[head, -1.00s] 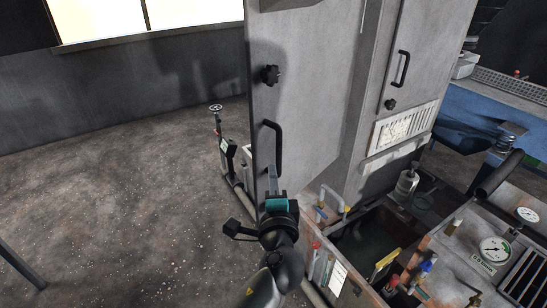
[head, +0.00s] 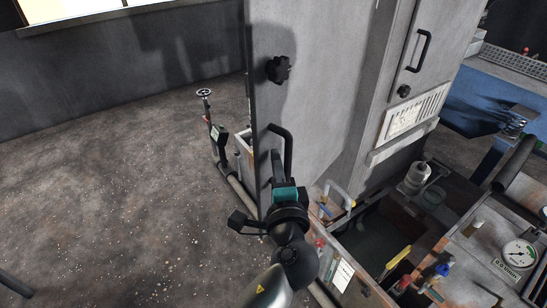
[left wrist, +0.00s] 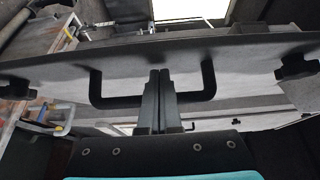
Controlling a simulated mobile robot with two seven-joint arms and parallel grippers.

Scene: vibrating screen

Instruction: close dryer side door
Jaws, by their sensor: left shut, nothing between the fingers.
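The dryer side door (head: 320,90) is a tall grey panel standing open, with its free edge toward the left. It has a black bar handle (head: 288,143) and a black knob (head: 278,69). My left gripper (head: 277,156) is shut and empty, with its fingertips right at the handle. In the left wrist view the shut fingers (left wrist: 160,75) cross in front of the handle bar (left wrist: 120,102), between its two posts. I cannot tell whether they touch the handle or the door. My right gripper is not in view.
The grey dryer cabinet (head: 405,135) stands right of the door, with its own handle (head: 418,52). A sink-like pit with pipes and bottles lies below it. A gauge (head: 519,254) is at the lower right. A pipe stand (head: 216,135) is behind the door.

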